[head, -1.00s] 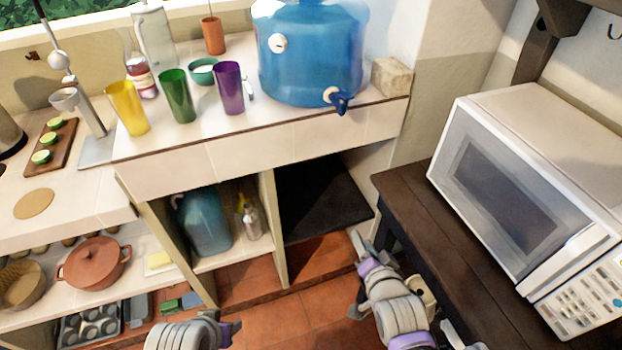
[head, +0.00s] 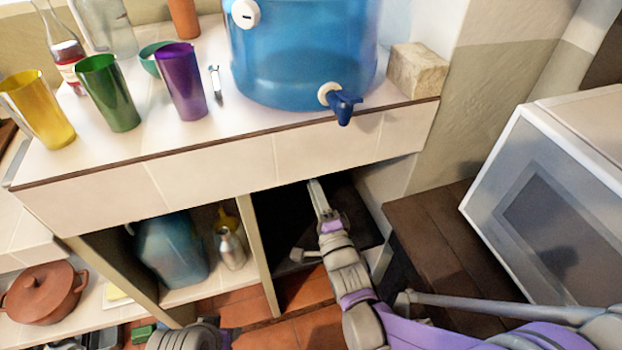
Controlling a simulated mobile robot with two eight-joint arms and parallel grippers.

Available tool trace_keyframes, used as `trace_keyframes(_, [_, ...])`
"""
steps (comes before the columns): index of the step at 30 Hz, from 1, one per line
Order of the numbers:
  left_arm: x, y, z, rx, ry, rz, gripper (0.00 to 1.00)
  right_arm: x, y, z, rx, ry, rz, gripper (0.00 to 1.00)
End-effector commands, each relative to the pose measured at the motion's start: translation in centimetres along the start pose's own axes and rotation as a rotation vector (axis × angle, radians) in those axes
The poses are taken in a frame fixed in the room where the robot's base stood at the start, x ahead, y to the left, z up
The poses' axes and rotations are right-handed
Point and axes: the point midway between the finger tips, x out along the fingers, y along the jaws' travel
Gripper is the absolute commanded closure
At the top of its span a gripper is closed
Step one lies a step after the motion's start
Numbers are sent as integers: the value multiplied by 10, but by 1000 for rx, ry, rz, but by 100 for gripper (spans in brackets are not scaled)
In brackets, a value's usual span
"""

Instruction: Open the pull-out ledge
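I take the pull-out ledge to be the dark, flat panel (head: 358,212) in the right-hand compartment under the tiled counter, though I cannot be sure. My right gripper (head: 309,224) is in front of this compartment, just under the counter's front edge. Its two fingers are spread, with nothing visible between them. It hides part of the panel, and I cannot tell whether a finger touches it. My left gripper (head: 200,335) shows only in part at the bottom edge; its fingers are not clear.
The counter (head: 200,190) carries a blue water dispenser (head: 300,50) with a tap over its front edge, a stone block (head: 418,70) and yellow, green and purple cups. A divider (head: 258,250) stands left of the compartment. A dark wooden bench (head: 440,225) and microwave (head: 555,200) are right.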

Motion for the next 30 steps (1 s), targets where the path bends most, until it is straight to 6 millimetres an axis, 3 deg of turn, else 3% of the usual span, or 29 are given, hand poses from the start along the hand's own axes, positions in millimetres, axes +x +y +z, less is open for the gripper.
trace_keyframes(6, [1, 0, 0, 0, 0, 0, 50, 22, 0, 0, 0, 0, 1, 61])
trace_keyframes(15, [1, 0, 0, 0, 0, 0, 50, 24, 0, 0, 0, 0, 1, 61])
trace_keyframes(17, [1, 0, 0, 0, 0, 0, 50, 24, 0, 0, 0, 0, 1, 68])
trace_keyframes(22, [1, 0, 0, 0, 0, 0, 50, 24, 0, 0, 0, 0, 1, 99])
trace_keyframes(30, [1, 0, 0, 0, 0, 0, 50, 24, 0, 0, 0, 0, 1, 100])
